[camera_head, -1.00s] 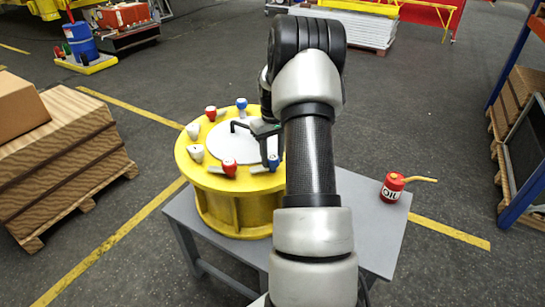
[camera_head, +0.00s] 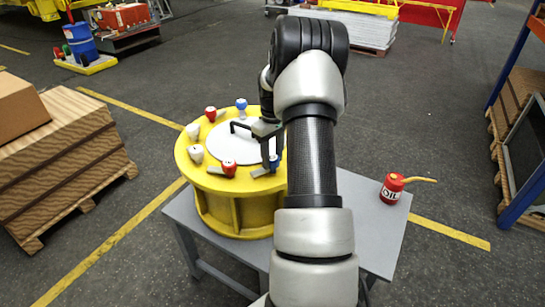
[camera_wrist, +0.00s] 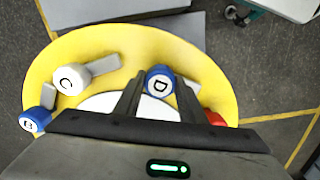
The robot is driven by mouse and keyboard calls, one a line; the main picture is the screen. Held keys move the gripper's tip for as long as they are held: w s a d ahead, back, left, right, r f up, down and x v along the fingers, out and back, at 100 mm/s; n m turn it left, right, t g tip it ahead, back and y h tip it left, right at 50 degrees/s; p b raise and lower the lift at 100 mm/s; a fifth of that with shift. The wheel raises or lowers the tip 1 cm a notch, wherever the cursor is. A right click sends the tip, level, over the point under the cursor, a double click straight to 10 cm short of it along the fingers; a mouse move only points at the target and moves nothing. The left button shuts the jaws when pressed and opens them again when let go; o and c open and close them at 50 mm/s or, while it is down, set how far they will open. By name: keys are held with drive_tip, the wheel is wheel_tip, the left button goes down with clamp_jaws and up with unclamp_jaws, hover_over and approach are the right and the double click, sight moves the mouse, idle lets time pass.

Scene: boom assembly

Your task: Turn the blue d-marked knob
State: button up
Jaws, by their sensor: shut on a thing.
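The blue knob marked D (camera_wrist: 160,80) shows between the two fingers of my gripper (camera_wrist: 160,88) in the wrist view, its letter facing the camera. My gripper is shut on this knob. A grey lever beside the knob is partly hidden by the right finger. In the head view, the blue knob (camera_head: 274,161) sits on the near right rim of the yellow drum (camera_head: 233,216), with my gripper (camera_head: 268,160) at it. My arm hides the drum's right side.
A white knob marked C (camera_wrist: 70,79) and a blue knob marked B (camera_wrist: 34,121) sit on the same rim. A red oil can (camera_head: 392,188) stands right on the grey table (camera_head: 350,212).

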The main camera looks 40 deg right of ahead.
sight(272, 157)
drive_tip(key=o, duration=1)
drive_tip(key=shift+o, duration=0.2)
wheel_tip(272, 157, up, 18)
drive_tip(key=shift+f, duration=0.25)
